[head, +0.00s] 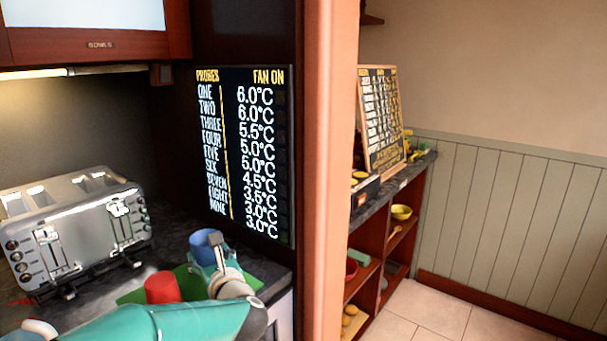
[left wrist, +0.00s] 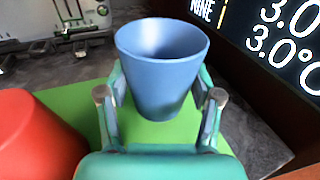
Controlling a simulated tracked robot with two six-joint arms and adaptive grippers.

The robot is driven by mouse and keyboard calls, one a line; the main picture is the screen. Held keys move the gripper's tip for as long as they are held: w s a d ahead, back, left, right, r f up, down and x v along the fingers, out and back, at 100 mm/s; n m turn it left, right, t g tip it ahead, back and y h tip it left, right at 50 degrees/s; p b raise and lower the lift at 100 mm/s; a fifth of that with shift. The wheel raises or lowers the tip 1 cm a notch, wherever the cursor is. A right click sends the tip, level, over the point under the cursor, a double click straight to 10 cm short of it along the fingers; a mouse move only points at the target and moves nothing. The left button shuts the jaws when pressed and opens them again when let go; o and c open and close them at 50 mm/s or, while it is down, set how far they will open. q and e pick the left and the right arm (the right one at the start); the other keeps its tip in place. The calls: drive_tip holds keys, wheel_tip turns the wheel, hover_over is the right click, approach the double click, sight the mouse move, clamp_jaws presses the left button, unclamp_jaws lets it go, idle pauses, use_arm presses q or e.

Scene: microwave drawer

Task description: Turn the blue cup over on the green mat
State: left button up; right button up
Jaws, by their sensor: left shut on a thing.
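The blue cup (left wrist: 160,75) is upright with its open mouth up in the left wrist view. In the head view the blue cup (head: 206,244) shows behind my left gripper (head: 216,262). My left gripper (left wrist: 160,100) is shut on the cup, one finger on each side of it. The green mat (left wrist: 75,97) lies under and around the cup; I cannot tell whether the cup touches it. The green mat (head: 133,297) is partly hidden by my left arm in the head view. My right gripper is not in view.
A red cup (head: 162,288) stands left of the blue cup, close to my left gripper; it also shows in the left wrist view (left wrist: 35,140). A silver toaster (head: 75,230) stands at the left. A temperature board (head: 240,150) is on the wall behind, near the blue cup.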

use_arm(q)
wheel_tip(320, 180, up, 8)
drive_tip(key=p, duration=0.2)
idle(0.3)
drive_tip(key=shift+f, duration=0.15)
drive_tip(key=m+p, duration=0.2)
drive_tip(key=m, duration=0.3)
drive_tip(key=shift+m+y, duration=0.3)
drive_tip(key=shift+p, duration=0.3)
